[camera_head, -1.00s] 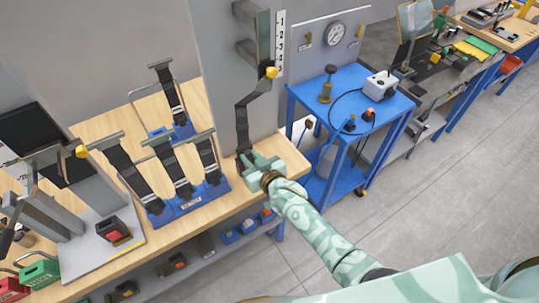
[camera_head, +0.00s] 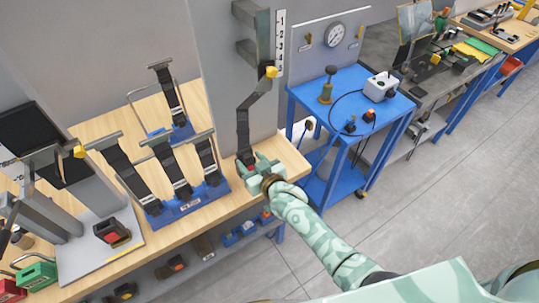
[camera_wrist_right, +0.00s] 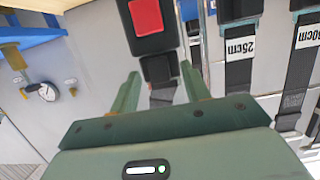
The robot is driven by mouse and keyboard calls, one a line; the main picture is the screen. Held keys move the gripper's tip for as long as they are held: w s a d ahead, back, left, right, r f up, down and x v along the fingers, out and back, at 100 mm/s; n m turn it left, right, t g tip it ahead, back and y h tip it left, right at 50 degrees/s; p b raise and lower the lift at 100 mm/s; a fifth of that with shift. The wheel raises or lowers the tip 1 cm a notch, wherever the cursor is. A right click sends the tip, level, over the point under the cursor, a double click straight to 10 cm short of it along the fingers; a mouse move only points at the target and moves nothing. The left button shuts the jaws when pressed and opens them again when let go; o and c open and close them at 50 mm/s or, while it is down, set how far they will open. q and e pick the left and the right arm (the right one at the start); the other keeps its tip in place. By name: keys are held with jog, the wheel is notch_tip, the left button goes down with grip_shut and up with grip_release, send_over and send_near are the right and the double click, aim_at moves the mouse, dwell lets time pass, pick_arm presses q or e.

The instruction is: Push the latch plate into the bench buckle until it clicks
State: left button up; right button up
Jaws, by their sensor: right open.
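The black bench buckle with a red button (camera_wrist_right: 146,15) is at the top of the right wrist view. Its red button also shows in the head view (camera_head: 250,168), at the bench's right end. The latch plate's black head (camera_wrist_right: 158,68) sits against the buckle's end. No bare metal shows between them, and I cannot tell whether it is latched. The black belt (camera_head: 243,128) runs up from there to the post. My right gripper (camera_wrist_right: 160,71) is open, its fingers on either side of the head and belt, apart from them. My left gripper is out of view.
The blue stand (camera_head: 188,206) with several belts is left of the buckle. A grey plate (camera_head: 90,262) with another red-button buckle (camera_head: 112,231) is farther left. A blue trolley (camera_head: 345,88) stands behind right. The floor on the right is clear.

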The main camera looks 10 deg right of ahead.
jog(key=p+v, duration=0.2)
jog(key=v, duration=1.4)
jog(key=shift+s, duration=0.1)
jog(key=s+d+f+g+h+b, duration=0.15)
jog(key=s+f, duration=0.25)
jog(key=f, duration=0.4)
jog(key=s+d+f+g+b, duration=0.1)
jog(key=s+d+f+g, duration=0.15)
jog(key=f, duration=0.65)
jog(key=s+d+f+g+h+b, duration=0.1)
jog(key=s+d+f+g+b, duration=0.1)
jog(key=s+f, duration=0.45)
jog(key=s+d+f+g+h+b, duration=0.1)
jog(key=s+d+f+g+b, duration=0.1)
jog(key=s+f+b, duration=0.2)
jog(key=s+d+f+g+b, duration=0.3)
jog(key=s+f+b, duration=0.1)
jog(key=s+f, duration=0.7)
jog(key=s+d+f+g+h+b, duration=0.1)
jog(key=s+d+f+g+b, duration=0.1)
jog(key=s+f, duration=0.6)
notch_tip(320, 180, down, 5)
jog(key=shift+d+h+b, duration=0.35)
jog(key=shift+d+b, duration=0.1)
jog(key=shift+b, duration=0.65)
